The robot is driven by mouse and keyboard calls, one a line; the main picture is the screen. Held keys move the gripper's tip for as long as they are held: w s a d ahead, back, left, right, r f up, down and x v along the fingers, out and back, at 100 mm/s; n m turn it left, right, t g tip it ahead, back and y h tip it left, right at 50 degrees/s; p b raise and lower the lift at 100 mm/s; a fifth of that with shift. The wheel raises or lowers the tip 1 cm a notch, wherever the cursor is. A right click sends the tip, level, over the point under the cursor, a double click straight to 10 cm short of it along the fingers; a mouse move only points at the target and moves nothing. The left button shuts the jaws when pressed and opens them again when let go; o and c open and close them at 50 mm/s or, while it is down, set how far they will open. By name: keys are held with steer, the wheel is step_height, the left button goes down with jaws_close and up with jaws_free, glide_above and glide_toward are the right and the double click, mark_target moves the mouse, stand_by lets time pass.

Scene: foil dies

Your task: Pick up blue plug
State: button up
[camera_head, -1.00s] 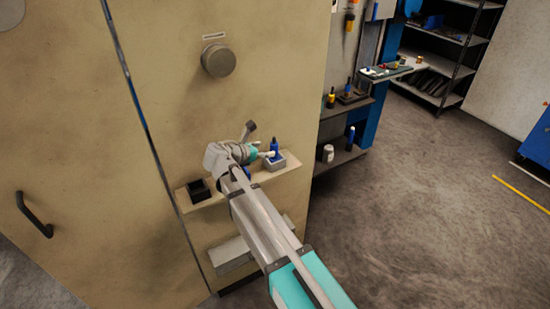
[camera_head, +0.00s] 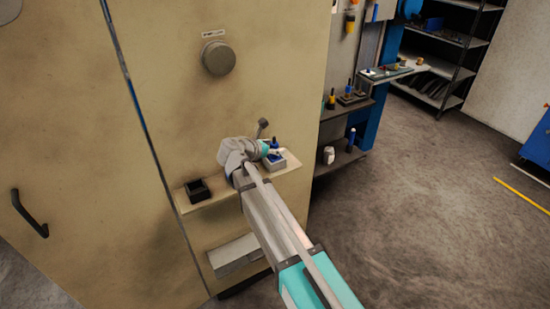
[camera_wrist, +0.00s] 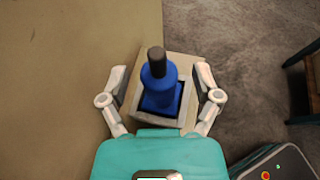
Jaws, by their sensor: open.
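The blue plug (camera_wrist: 160,92) has a dark tip and stands upright in a square grey holder (camera_wrist: 139,117). In the head view the plug (camera_head: 274,143) shows just past my wrist, and its holder (camera_head: 283,166) sits at the right end of a narrow shelf on the beige cabinet. My gripper (camera_wrist: 161,75) is open, one finger on either side of the holder and plug in the wrist view. The fingers appear apart from the plug. In the head view my wrist hides most of the gripper.
A black square holder (camera_head: 198,190) sits at the left of the shelf (camera_head: 225,200). The beige cabinet (camera_head: 150,90) rises right behind, with a round knob (camera_head: 219,58) above. A rack with bottles (camera_head: 344,160) stands to the right. Open floor lies right of the cabinet.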

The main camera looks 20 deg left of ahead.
jaws_close()
stand_by(0.5)
steer(key=shift+r, duration=0.1)
steer(key=shift+r+p, duration=1.25)
steer(key=shift+p, duration=0.05)
steer(key=s+d+r+p, duration=0.2)
steer(key=s+r+p, duration=0.3)
steer(key=s, duration=0.1)
steer(key=s+d+r+p, duration=0.2)
steer(key=s+r+p, duration=0.3)
steer(key=s, duration=0.2)
steer(key=shift+d+r, duration=0.2)
steer(key=shift+d, duration=0.15)
steer(key=shift+s, duration=0.1)
